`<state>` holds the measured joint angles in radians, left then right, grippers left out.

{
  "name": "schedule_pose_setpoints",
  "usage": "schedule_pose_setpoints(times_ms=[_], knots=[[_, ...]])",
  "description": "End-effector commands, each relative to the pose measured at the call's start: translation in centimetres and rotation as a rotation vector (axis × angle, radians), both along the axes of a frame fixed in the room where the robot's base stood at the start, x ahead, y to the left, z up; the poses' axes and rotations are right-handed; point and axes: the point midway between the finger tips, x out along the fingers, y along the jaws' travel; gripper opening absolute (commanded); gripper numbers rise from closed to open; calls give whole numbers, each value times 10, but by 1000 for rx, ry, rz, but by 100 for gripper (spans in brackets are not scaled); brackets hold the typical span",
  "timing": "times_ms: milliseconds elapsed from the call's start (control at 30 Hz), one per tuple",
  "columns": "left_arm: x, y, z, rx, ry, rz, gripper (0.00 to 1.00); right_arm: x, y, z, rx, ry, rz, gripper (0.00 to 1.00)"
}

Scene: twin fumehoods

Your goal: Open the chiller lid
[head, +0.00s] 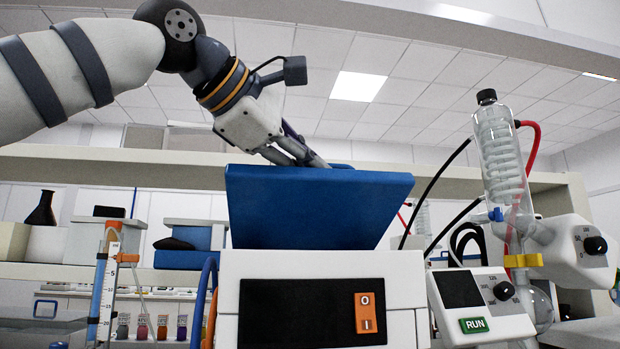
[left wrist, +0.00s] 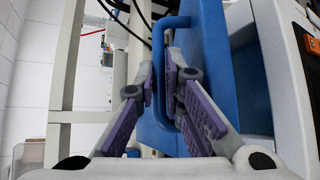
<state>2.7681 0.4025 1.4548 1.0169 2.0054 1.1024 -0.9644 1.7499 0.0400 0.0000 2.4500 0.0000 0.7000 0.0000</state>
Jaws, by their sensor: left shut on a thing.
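The chiller (head: 322,268) is a white box with a black front panel and an orange switch, in the middle of the head view. Its blue lid (head: 315,207) stands raised and tilted above the body. My left gripper (head: 303,155) is at the lid's upper edge, its fingertips partly hidden behind it. In the left wrist view, the purple-padded fingers of my left gripper (left wrist: 170,88) are shut on the blue lid handle (left wrist: 178,22), with the blue lid (left wrist: 212,60) beside them. My right gripper is not in view.
A rotary evaporator with a glass condenser (head: 500,150) and a control box (head: 480,303) stands close on the right. A syringe-like tube (head: 106,290) and hoses (head: 204,300) are on the left. A shelf (head: 110,168) runs behind.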

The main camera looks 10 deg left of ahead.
Motion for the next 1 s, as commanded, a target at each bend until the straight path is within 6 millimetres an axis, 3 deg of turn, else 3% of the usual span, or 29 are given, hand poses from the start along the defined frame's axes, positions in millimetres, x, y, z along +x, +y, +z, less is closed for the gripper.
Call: schedule_pose_setpoints(times_ms=[400, 900, 933, 1000], knots=[[17, 7, 25, -7, -12, 4, 0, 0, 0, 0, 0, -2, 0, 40], [19, 11, 29, -10, -15, 9, 0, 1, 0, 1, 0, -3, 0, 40], [19, 11, 29, -10, -15, 9, 16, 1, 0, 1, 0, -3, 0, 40], [19, 10, 29, -10, -14, 9, 17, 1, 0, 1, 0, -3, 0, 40]])
